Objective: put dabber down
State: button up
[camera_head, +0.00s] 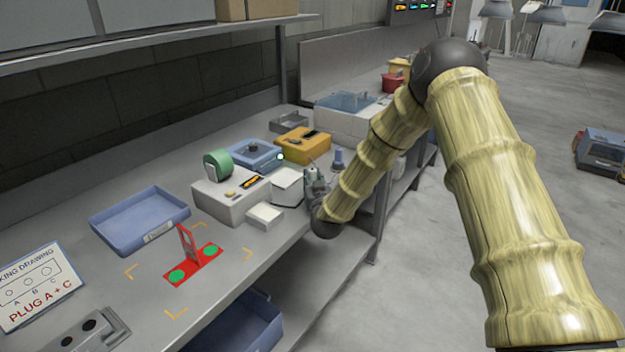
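A thin pale rod with a round white-green tip (280,157) shows between the blue tray and the yellow box; it may be the dabber, but it is too small to be sure. My gripper (313,178) is at the bench's front edge, right of the white open box (287,187). Its fingers are small and partly merged with the things behind, so I cannot tell if they are open or hold anything. A small blue-purple item (338,160) stands just right of my gripper. A red plate with two green discs (193,264) and an upright red frame lies on the bench.
A grey-white block (229,203) carries a green tape roll (217,164). A blue tray (141,219), a lidded blue container (252,154) and a yellow box (303,145) stand on the bench (110,262). A drawing sign (38,286) is at left. Bare bench surrounds the red plate.

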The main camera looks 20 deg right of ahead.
jog(key=o, duration=0.4)
jog(key=shift+r, duration=0.2)
jog(key=shift+s+f, duration=0.15)
jog(key=shift+s, duration=0.15)
jog(key=s, duration=0.3)
jog(key=s+a+b, duration=0.1)
jog(key=s, duration=0.3)
jog(key=s+b, duration=0.1)
jog(key=s, duration=0.3)
jog(key=shift+s+a, duration=0.2)
